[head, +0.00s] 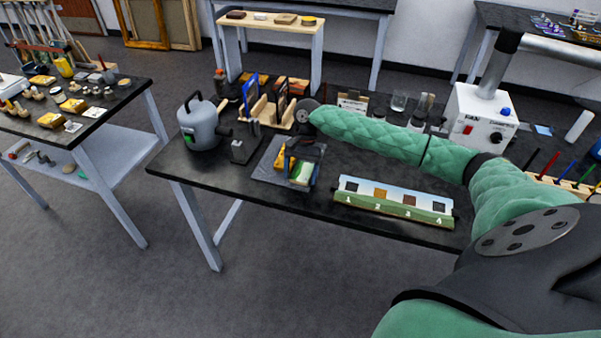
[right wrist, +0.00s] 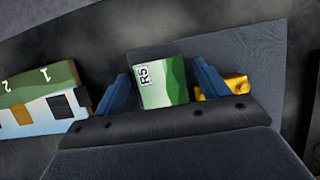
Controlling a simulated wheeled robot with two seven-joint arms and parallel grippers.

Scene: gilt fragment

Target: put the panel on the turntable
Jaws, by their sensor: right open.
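The panel is likely the small block painted green and white (right wrist: 165,90), marked R5, lying on a dark grey square sheet (right wrist: 268,45). It also shows in the head view (head: 303,173), partly hidden by my right gripper (head: 300,170). In the right wrist view my right gripper (right wrist: 161,72) is open, with one blue finger on each side of the block and gaps visible. A yellow piece (right wrist: 236,84) lies beside the right-hand finger. I cannot clearly pick out the turntable. My left gripper is not in view.
A painted strip (head: 393,201) numbered 1 to 4 with square patches lies to the right. A grey canister (head: 202,124) stands at the left, beside a wooden rack (head: 266,112). A white box (head: 482,120) stands at the back right. Bare table lies in front of the canister.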

